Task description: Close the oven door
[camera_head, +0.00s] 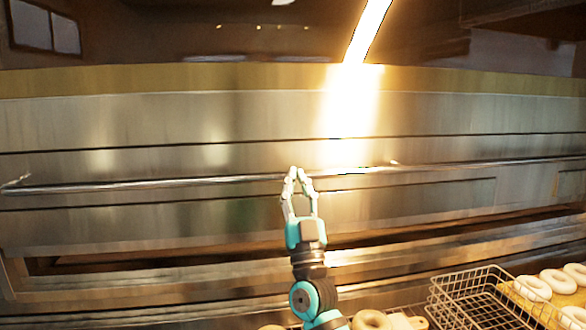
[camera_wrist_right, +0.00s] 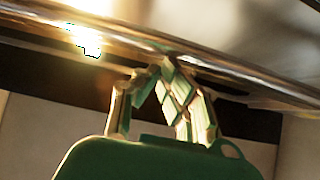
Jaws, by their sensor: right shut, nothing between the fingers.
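The oven front (camera_head: 120,120) is a wide wall of brushed steel panels across the head view. A long thin handle bar (camera_head: 150,184) runs across it and also shows in the right wrist view (camera_wrist_right: 130,38). My right gripper (camera_head: 297,172) points up at the middle of the bar, its fingers shut and empty. In the right wrist view its fingertips (camera_wrist_right: 160,72) are right at the bar's lower edge; I cannot tell whether they touch it. A dark gap shows below the lower panel; how far the door stands open is unclear. My left gripper is out of view.
A wire basket (camera_head: 470,296) stands at the lower right, with several pale bagels (camera_head: 533,288) beside it. A browner bagel (camera_head: 372,320) lies at the bottom edge near my right arm. A bright glare covers part of the steel above the bar.

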